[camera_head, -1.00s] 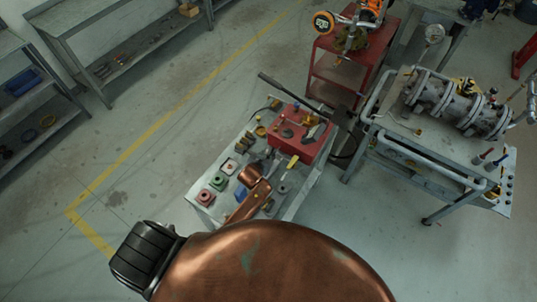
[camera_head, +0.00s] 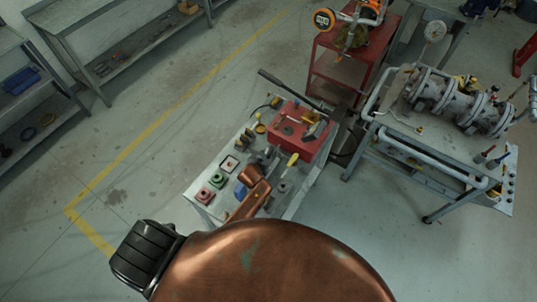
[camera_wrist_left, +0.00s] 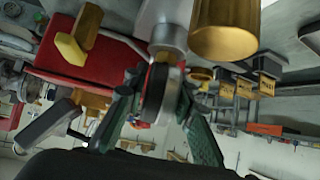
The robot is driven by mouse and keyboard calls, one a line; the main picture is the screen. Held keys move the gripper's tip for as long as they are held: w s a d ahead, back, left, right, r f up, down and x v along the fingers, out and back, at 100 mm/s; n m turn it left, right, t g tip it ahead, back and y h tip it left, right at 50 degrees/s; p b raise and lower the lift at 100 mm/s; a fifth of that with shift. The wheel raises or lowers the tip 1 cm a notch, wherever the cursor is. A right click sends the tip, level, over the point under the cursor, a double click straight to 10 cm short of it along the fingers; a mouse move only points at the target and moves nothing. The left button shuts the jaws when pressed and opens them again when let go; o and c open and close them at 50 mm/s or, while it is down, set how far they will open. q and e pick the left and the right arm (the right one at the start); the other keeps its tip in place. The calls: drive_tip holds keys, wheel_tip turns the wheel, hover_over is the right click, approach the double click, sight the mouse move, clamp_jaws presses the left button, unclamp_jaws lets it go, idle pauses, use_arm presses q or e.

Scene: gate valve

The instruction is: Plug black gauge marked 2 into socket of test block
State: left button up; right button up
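In the left wrist view a round dark gauge with a reddish band (camera_wrist_left: 154,92) is seen nearly edge-on between the green-grey fingers of my left gripper (camera_wrist_left: 160,88), which look closed on its sides. Its marking is not readable. A silver cylinder (camera_wrist_left: 168,38) is just above the gauge; I cannot tell whether it is the test block's socket or whether they touch. In the head view my copper arm reaches over the workbench (camera_head: 204,211) and hides most of the gripper and gauge. I cannot pick out the test block for certain. My right gripper is not in view.
A red box (camera_head: 290,122) with tools stands at the bench's back. Small green (camera_head: 204,195), red (camera_head: 217,180) and blue (camera_head: 240,191) items lie at the left. A brass cylinder (camera_wrist_left: 224,32) is close beside the gauge. A valve table (camera_head: 395,125) stands at right.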

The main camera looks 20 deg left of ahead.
use_arm(q)
drive_tip(key=o, duration=0.4)
drive_tip(key=shift+c, duration=0.2)
drive_tip(key=v, duration=1.2)
